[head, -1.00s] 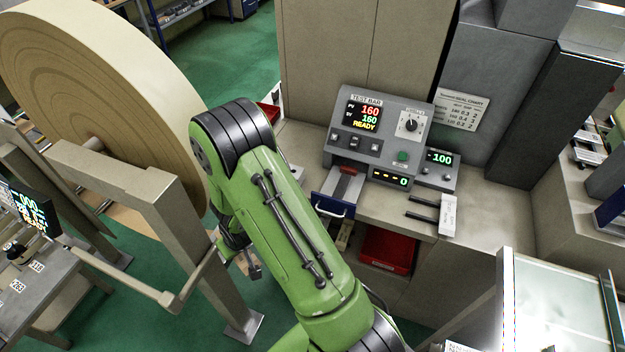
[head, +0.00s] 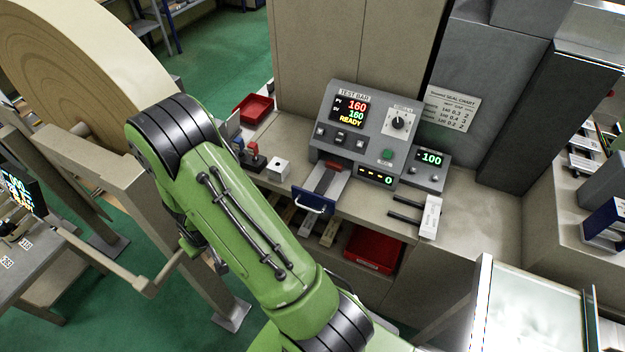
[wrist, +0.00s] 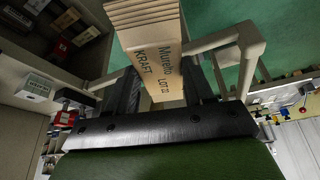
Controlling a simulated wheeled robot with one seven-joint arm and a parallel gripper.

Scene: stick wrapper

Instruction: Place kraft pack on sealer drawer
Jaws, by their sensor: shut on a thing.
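The kraft pack (wrist: 152,62) is a brown stack printed "KRAFT" and shows upright in the wrist view. My gripper (wrist: 163,88) is shut on it, with a dark finger on either side. In the head view my green arm hides the pack and most of the gripper, left of the sealer. The sealer (head: 362,130) is a grey unit marked "TEST BAR", its display reading 160, 160 and READY. Its drawer (head: 313,201) has a blue front and a pale handle and stands pulled out at the counter's front edge. The pack is apart from the drawer.
A large paper roll (head: 75,75) on a metal frame stands left of my arm. A white box (head: 278,168) sits on the counter left of the sealer. A red bin (head: 373,250) is below the counter, and another red bin (head: 254,108) is behind. A glass-topped unit (head: 535,305) stands front right.

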